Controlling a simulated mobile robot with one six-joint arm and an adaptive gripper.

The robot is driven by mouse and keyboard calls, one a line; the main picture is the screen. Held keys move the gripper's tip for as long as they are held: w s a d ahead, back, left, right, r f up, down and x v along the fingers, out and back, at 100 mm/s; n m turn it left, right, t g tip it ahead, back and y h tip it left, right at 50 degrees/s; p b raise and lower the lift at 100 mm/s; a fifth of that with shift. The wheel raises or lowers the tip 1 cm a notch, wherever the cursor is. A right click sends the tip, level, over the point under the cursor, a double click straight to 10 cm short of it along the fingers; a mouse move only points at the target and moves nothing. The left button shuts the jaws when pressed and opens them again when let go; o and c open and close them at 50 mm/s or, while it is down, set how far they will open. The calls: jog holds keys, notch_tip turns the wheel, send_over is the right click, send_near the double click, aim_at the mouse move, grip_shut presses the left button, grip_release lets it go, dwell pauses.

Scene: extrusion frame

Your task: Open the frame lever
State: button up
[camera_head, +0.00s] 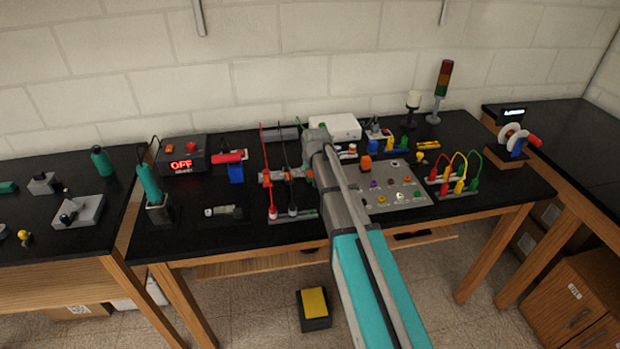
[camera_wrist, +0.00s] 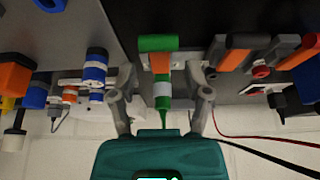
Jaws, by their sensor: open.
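My gripper (camera_wrist: 162,80) is open in the wrist view, with one finger on each side of a green part with a white band (camera_wrist: 161,90). A green crossbar (camera_wrist: 158,43) with an orange block under it lies just beyond the fingertips. I see no clear contact. Orange and dark grey bars (camera_wrist: 234,55) stand to the right in the wrist view. They seem to match the orange and grey fixture (camera_head: 283,176) left of my wrist in the head view. I cannot tell which of these parts is the frame lever. My arm hides part of this area in the head view.
Red and black leads (camera_head: 264,150) run beside my wrist on the left. A button panel (camera_head: 405,187) lies to the right. A white box (camera_head: 337,127) stands behind, near the wall.

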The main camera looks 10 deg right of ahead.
jog(key=shift+w+f+b, duration=0.25)
jog(key=shift+f+b, duration=0.1)
jog(key=shift+f, duration=0.25)
grip_shut()
